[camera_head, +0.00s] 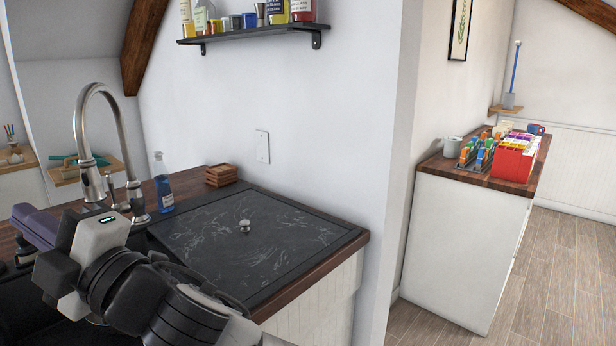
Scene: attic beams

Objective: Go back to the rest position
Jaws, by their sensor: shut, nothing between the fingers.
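My arm reaches in from the bottom of the head view and bends to the left, over the near left part of the counter. My gripper (22,252) is at the far left, beyond the white wrist housing with a small green light. It is shut and empty, and its fingertips are small and partly hidden. It is apart from the black board (290,230) with a small metal knob (245,226) on the counter.
A tall curved faucet (122,130), a blue bottle (162,186) and stacked brown coasters (221,174) stand near my arm. A wall shelf (255,37) holds bottles. At right, a cabinet (460,240) bears a red file box (516,158) and a mug (453,147). Wooden floor (570,270) is clear.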

